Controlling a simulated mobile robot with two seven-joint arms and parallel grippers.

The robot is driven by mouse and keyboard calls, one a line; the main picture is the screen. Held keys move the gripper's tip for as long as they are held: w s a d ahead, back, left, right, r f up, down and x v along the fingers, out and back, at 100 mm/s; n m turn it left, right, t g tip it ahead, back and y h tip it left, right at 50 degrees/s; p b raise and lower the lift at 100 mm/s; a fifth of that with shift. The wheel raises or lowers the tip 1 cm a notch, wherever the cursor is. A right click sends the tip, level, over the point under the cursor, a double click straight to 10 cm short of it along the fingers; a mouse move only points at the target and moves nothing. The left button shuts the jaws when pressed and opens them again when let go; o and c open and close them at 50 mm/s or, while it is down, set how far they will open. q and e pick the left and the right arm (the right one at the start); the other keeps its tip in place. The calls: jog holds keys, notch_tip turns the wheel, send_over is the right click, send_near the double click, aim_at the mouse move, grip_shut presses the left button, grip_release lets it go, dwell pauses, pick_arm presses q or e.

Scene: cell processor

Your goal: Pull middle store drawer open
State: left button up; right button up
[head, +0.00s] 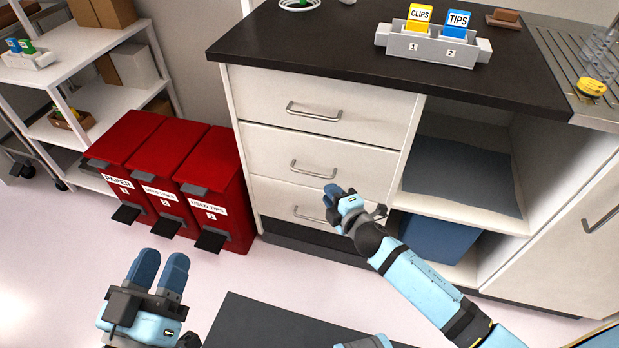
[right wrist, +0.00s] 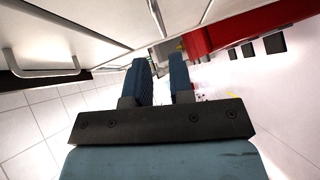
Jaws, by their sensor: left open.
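The middle store drawer (head: 270,155) is a white front with a metal bar handle (head: 313,170), the second of three stacked drawers, and it looks shut. My right gripper (head: 331,195) is just below and right of that handle in the head view, in front of the drawer fronts. In the right wrist view its fingers (right wrist: 162,80) are apart with nothing between them. A bar handle (right wrist: 45,72) shows at the left there, clear of the fingers; I cannot tell which drawer it belongs to. My left gripper (head: 159,270) is open and empty above the floor, away from the drawers.
The top drawer (head: 270,95) and bottom drawer (head: 270,200) look shut. Red bins (head: 225,180) stand left of the cabinet. Right of the drawers are open shelves with a grey mat (head: 460,175) and a blue box (head: 440,238). The dark worktop (head: 300,45) overhangs above.

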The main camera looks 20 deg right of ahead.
aim_at(314, 175)
pick_arm(q)
jog(key=shift+g, duration=0.8)
notch_tip(314, 175, down, 4)
jog(key=b, duration=0.2)
jog(key=shift+w+d+f+b, duration=0.15)
jog(key=shift+f+b, duration=0.05)
jog(key=shift+b, duration=0.1)
pick_arm(e)
jog(key=x, duration=1)
grip_shut()
